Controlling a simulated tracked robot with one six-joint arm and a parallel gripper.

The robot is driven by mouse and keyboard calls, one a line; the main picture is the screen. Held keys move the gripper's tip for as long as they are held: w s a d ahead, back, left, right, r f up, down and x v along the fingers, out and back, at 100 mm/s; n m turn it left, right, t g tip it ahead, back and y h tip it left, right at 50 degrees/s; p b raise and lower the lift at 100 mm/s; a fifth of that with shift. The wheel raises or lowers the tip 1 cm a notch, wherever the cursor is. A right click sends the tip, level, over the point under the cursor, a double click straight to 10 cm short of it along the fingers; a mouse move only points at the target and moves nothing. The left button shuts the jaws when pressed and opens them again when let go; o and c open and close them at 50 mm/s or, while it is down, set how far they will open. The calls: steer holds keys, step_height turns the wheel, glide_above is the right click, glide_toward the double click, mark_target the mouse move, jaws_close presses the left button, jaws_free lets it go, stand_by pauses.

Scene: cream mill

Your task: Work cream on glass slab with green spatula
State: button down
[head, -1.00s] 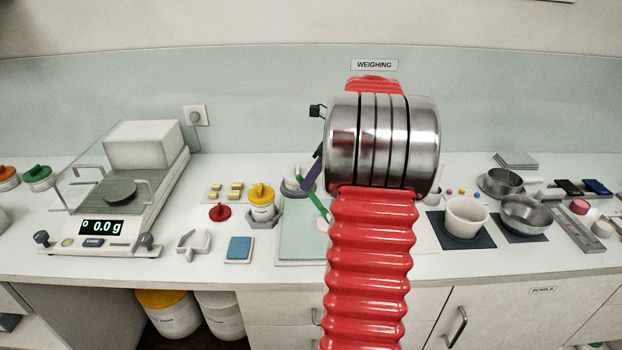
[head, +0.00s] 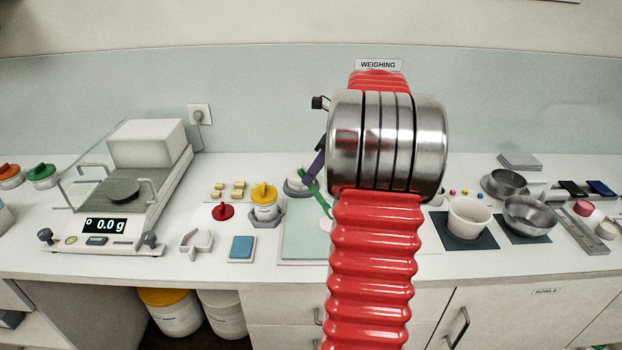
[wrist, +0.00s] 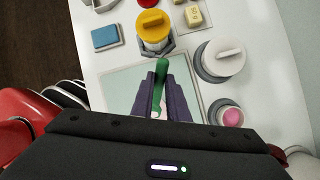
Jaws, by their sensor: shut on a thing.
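The green spatula (wrist: 158,84) is held between the purple fingers of my gripper (wrist: 160,98) in the wrist view. The gripper is shut on it, over the glass slab (wrist: 117,88). In the head view the spatula (head: 315,190) shows as a slanted green strip left of my arm, below a purple finger. The pale green slab (head: 303,237) lies on the bench, its right part hidden behind my red arm. Whether the spatula touches the slab is not clear.
A yellow-lidded jar (head: 264,201) and a blue block (head: 241,247) stand left of the slab. A grey-white lidded pot (wrist: 220,60) and a pot with a pink top (wrist: 231,117) stand right of it. The balance (head: 110,220) is far left; a white bowl (head: 467,217) is right.

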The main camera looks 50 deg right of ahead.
steer(key=shift+r, duration=1.95)
steer(key=shift+s, duration=0.1)
